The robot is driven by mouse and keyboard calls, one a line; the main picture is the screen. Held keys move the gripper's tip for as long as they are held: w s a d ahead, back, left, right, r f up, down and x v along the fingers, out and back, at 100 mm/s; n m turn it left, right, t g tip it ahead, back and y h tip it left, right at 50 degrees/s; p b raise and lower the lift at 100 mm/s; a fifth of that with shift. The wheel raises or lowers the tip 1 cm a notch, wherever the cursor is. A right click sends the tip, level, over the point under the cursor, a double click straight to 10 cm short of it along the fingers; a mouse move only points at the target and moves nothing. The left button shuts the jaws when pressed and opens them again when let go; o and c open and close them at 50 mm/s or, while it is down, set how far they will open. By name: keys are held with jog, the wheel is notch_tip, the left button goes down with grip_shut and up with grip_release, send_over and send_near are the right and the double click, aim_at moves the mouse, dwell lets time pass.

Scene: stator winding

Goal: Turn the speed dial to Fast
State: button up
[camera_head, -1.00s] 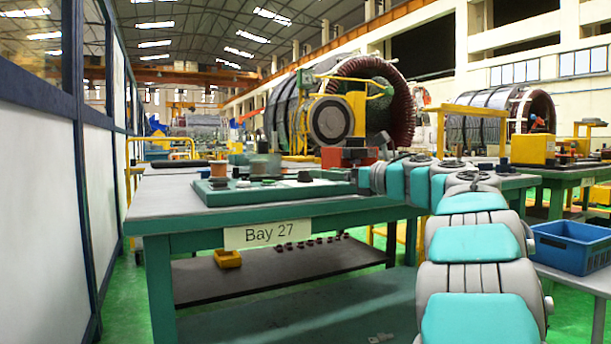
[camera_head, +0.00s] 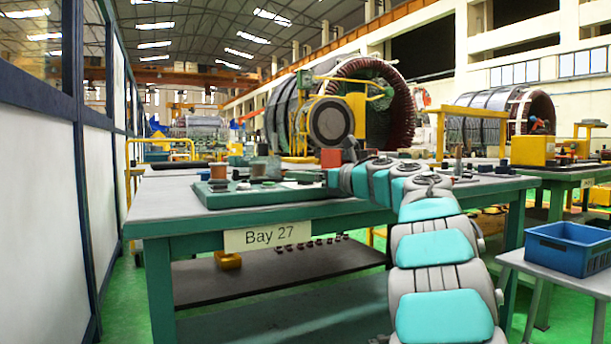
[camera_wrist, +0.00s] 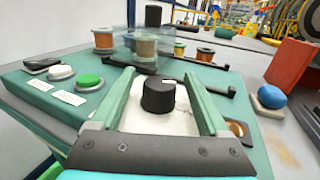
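The black round speed dial (camera_wrist: 158,96) stands on a white plate in the teal control panel (camera_wrist: 222,75), with a small white mark on its top toward the right. My gripper (camera_wrist: 160,84) is open in the wrist view, one teal finger on each side of the dial, with a visible gap on both sides. The fingers look low over the panel; I cannot tell whether they touch it. No Fast marking is readable around the dial. In the head view the panel (camera_head: 215,193) lies on the Bay 27 bench, and my arm hides the dial and fingertips.
Left of the dial are a green button (camera_wrist: 88,82), a white button (camera_wrist: 61,72) and a black switch (camera_wrist: 42,65). Behind it stand copper-coloured spools (camera_wrist: 146,47) and a black post (camera_wrist: 153,16). A blue knob (camera_wrist: 271,96) and red box (camera_wrist: 291,76) are at right.

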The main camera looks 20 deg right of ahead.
grip_shut()
dwell(0.4)
jog(key=m+t+h+b, duration=0.1)
jog(key=h+b, duration=0.1)
jog(key=shift+a+m+h, duration=0.15)
jog(key=shift+m+h, duration=0.25)
jog(key=m+h, duration=0.1)
jog(key=h, duration=0.1)
jog(key=shift+r+m+t+h, duration=0.1)
jog(key=shift+m+t+h, duration=0.2)
jog(key=shift+m+h, duration=0.6)
jog(key=shift+h, duration=0.2)
